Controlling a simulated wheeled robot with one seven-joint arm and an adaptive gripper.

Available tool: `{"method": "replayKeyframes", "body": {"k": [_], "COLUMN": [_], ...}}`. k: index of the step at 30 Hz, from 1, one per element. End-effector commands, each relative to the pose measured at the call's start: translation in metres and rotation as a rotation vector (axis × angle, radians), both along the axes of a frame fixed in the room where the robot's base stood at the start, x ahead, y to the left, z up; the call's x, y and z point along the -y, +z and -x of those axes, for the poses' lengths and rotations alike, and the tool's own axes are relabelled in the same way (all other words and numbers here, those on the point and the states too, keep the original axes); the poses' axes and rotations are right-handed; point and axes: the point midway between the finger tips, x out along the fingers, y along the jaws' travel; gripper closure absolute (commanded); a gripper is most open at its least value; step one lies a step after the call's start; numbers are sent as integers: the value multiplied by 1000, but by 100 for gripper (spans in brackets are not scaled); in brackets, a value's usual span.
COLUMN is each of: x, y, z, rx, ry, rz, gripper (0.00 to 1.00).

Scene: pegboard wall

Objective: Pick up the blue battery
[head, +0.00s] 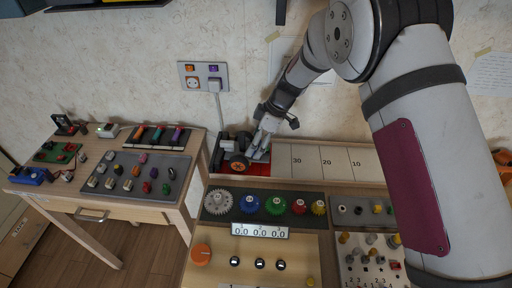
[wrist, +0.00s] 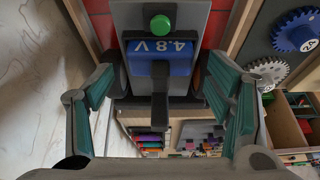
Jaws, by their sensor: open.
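The blue battery (wrist: 177,62), with "4.8 V" upside down on it, sits in a dark grey and black vehicle (wrist: 205,22) in the wrist view. A black upright part (wrist: 159,95) stands in front of its middle. My gripper (wrist: 163,88) is open, with one teal-padded finger on each side of the battery, apart from it. In the head view my gripper (head: 262,143) is at the small vehicle (head: 239,161) with an orange wheel, on the red area at the board's left end. The battery cannot be made out there.
A green button (wrist: 160,25) is beside the battery. Several coloured gears (head: 275,205) stand in a row on the board. A numbered ramp (head: 325,163) lies right of the vehicle. A side table (head: 150,208) with small parts stands at the left.

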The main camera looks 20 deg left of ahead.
Motion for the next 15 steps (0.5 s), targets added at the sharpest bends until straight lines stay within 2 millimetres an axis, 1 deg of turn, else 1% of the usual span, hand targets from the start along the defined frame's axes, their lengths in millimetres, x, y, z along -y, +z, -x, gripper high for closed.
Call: {"method": "replayKeyframes", "body": {"k": [7,8,9,11,12,14,15], "x": [-1,-1,-1,-1,-1,-1,-1], "y": [-1,-1,-1,-1,-1,-1,-1], "z": [0,0,0,0,0,0,0], "rx": [1,1,1,1,1,0,0], "ry": [1,1,1,1,1,1,1], "rz": [0,0,0,0,0,0,0], "gripper": [27,33,43,56,65,79,81]}}
